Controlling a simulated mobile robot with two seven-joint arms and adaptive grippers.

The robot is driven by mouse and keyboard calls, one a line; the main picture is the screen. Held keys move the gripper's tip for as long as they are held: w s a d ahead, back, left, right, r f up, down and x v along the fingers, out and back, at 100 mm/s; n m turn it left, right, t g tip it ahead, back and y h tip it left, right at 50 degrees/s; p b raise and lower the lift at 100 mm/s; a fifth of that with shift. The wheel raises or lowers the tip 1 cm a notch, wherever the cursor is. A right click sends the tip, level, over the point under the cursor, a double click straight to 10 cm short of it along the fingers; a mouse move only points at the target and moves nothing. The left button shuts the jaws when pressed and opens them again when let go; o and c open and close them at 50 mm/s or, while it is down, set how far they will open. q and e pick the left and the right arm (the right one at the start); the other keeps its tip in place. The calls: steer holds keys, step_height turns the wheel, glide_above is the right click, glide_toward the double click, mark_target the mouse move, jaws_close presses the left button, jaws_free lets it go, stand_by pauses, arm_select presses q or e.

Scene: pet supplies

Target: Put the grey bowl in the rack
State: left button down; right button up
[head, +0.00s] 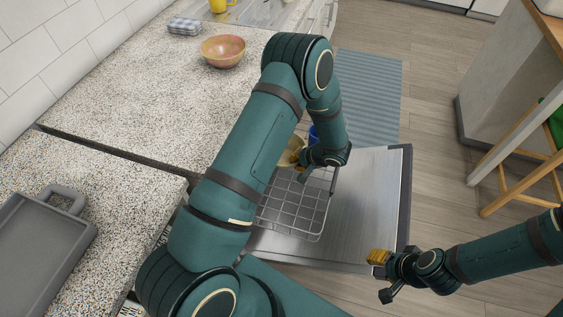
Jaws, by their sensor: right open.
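I make out no clearly grey bowl; a pinkish-tan bowl (223,50) stands upright on the far counter. The wire rack (291,212) is pulled out over the open, dishwasher-like door (365,205). A yellowish rounded dish (288,152) and a blue item (313,134) show at the rack's far end, partly hidden by my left arm. My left gripper (303,168) is low over that far end, beside the yellowish dish; whether it touches or holds anything is unclear. My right gripper (381,277) is open and empty, right of the rack near the door's front edge.
A grey tray (40,250) lies on the near counter at left. A folded cloth (185,26) and a yellow mug (219,5) are at the back. A striped mat (368,90) lies on the floor; a wooden stool (510,180) stands at right.

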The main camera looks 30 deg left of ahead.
arm_select(q)
steer(key=b, duration=0.2)
glide_above(288, 182)
steer(key=d, duration=0.2)
step_height(288, 182, down, 11)
steer(key=shift+s+d+r, duration=0.1)
steer(key=shift+s, duration=0.05)
steer(key=shift+f+b, duration=0.35)
steer(key=shift+f, duration=2)
steer(key=shift+r, duration=0.1)
steer(key=c, duration=1.4)
jaws_free()
